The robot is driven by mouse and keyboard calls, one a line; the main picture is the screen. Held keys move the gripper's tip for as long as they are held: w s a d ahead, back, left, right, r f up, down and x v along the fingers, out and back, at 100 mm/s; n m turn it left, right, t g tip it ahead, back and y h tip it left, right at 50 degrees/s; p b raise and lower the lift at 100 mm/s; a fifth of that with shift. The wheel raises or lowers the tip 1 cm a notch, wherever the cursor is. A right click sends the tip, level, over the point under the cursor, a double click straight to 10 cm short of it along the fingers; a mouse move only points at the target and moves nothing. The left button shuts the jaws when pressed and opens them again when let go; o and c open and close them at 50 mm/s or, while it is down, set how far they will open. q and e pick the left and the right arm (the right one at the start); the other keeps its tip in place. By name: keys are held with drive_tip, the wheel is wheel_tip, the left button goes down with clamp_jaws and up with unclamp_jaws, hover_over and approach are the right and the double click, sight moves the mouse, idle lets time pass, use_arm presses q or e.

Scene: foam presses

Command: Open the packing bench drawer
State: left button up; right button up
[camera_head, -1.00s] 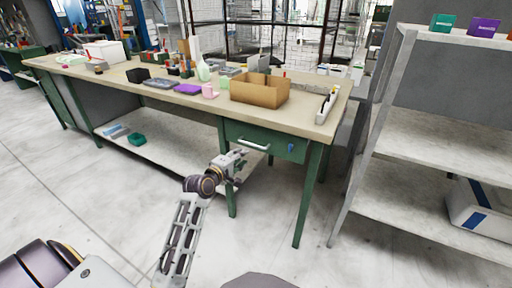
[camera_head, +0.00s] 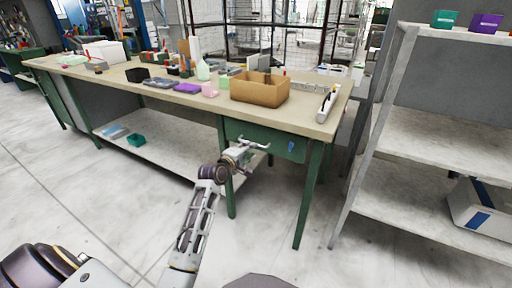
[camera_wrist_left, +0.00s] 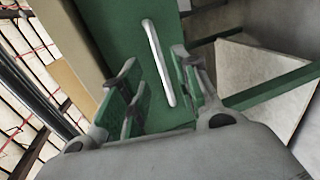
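The packing bench drawer (camera_head: 280,141) is a green box under the right end of the bench top (camera_head: 312,118), and its front looks closed. Its pale bar handle (camera_head: 257,145) runs across the front. My left gripper (camera_head: 245,153) is just in front of the drawer, close to the handle and partly over its left end. In the left wrist view, the left gripper (camera_wrist_left: 157,72) is open, with the white handle (camera_wrist_left: 158,62) showing between its two fingers, against the green drawer front (camera_wrist_left: 125,30). I cannot tell whether the fingers touch the handle. The right gripper is not in view.
An open cardboard box (camera_head: 259,90) stands on the bench top above the drawer, among several small items. A green bench leg (camera_head: 307,195) stands to the right. A grey shelf unit (camera_head: 425,118) is further right. The floor in front is clear.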

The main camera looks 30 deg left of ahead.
use_arm(q)
drive_tip(key=b+x, duration=0.2)
drive_tip(key=x, duration=0.5)
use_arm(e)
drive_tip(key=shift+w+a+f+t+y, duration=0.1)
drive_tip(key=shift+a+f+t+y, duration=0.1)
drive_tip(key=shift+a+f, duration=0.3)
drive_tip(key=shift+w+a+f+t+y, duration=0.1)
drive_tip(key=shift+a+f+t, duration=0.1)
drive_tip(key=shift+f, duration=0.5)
use_arm(q)
drive_tip(key=c, duration=0.7)
clamp_jaws()
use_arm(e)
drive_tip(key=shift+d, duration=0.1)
